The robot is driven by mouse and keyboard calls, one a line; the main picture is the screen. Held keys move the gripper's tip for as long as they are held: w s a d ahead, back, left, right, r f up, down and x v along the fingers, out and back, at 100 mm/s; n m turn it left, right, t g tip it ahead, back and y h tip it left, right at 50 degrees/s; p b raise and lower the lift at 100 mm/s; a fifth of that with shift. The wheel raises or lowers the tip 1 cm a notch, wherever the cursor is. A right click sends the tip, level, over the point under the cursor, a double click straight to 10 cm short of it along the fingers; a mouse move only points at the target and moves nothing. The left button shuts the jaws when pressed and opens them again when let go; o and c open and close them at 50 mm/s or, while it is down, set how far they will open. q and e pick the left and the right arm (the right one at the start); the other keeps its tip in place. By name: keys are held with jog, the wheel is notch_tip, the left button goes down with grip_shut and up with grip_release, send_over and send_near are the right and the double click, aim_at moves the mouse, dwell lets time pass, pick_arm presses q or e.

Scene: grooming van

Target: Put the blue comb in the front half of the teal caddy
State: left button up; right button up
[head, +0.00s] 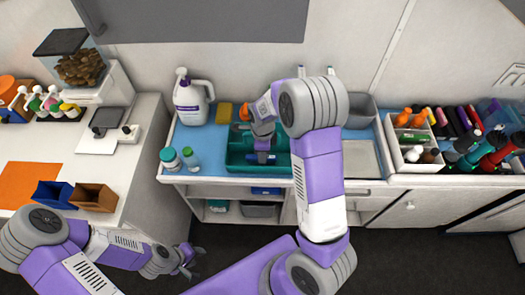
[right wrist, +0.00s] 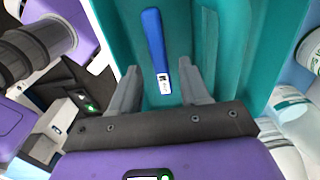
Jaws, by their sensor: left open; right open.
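The teal caddy (head: 237,158) sits on the blue counter mat in the head view. My right gripper (head: 262,157) points down into it, and my arm covers part of it. In the right wrist view the blue comb (right wrist: 156,50) lies lengthwise in front of the right gripper (right wrist: 160,85), inside the teal caddy (right wrist: 278,35). The gripper's fingers are apart, one on each side of the comb's labelled end, with gaps between. I cannot tell which half holds the comb; it is not discernible in the head view. My left gripper (head: 188,262) is open and empty, low at the left, off the counter.
Teal-capped bottles (head: 171,159) stand just left of the caddy. A white jug (head: 193,100) and a yellow sponge (head: 224,113) are behind. A grey tray (head: 360,158) lies to the right. A white divided box (head: 412,160) with bottles stands further right.

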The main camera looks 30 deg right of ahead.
notch_tip(320, 180, up, 13)
jog(key=p, duration=0.2)
jog(key=shift+f, duration=0.15)
dwell(0.4)
